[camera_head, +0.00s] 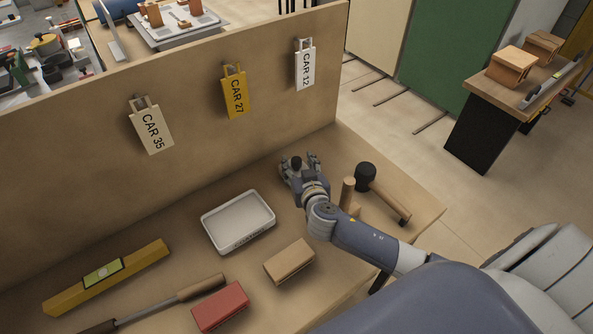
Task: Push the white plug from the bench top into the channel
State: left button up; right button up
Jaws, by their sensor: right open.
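My right gripper (300,161) is open over the back right of the wooden bench top (190,262), close to the upright back board. I cannot make out a white plug; the gripper and forearm may hide it. I cannot pick out the channel with certainty. A tan brick (289,262) and a red brick (221,307) lie on the bench to the left of my right arm. My left gripper is not in view.
A white tray (215,243) lies left of my right gripper. A black-headed mallet (386,196) and a wooden peg-like piece (347,193) are right of it. A yellow level (70,300) and a long-handled tool (200,287) lie left. Tags hang on the back board (190,110).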

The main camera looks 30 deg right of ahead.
aim_at(297, 161)
jog(key=shift+x, duration=1.6)
jog(key=shift+f, duration=0.1)
grip_shut()
